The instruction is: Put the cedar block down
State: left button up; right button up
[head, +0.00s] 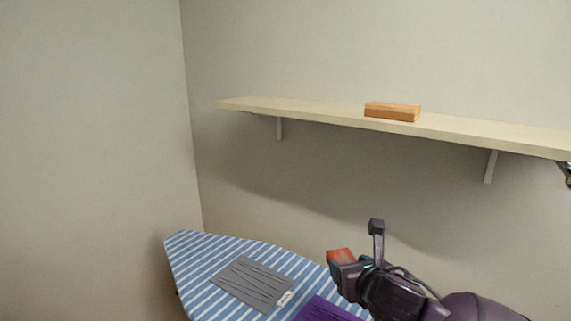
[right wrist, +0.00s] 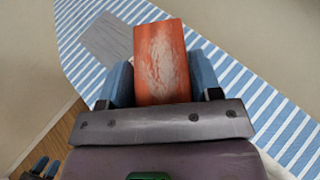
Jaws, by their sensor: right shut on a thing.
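The cedar block (right wrist: 161,60) is reddish orange with a pale worn patch. My right gripper (right wrist: 162,82) is shut on it, a blue finger on each side. In the head view the block (head: 340,255) shows at the tip of my right gripper (head: 346,268), over the right side of the striped ironing board (head: 190,262) and below the shelf (head: 300,109). Its height above the board is hard to tell. What seems to be my left gripper (right wrist: 44,168) shows small at the lower left of the right wrist view; its opening is unclear.
A second orange-brown block (head: 392,111) lies on the wall shelf, which is bare on both sides of it. A folded grey towel (head: 252,283) and a purple towel (head: 325,311) lie on the board. Brackets (head: 490,167) hang below the shelf.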

jog(key=s+d+f+m+h, duration=0.2)
jog(key=s+d+f, duration=0.4)
jog(key=s, duration=0.3)
jog(key=shift+s+d+m+t+h, duration=0.15)
jog(key=shift+d+m+t+h, duration=0.15)
jog(key=shift+d+h, duration=0.35)
jog(key=shift+d+r, duration=0.1)
jog(key=shift+d, duration=0.05)
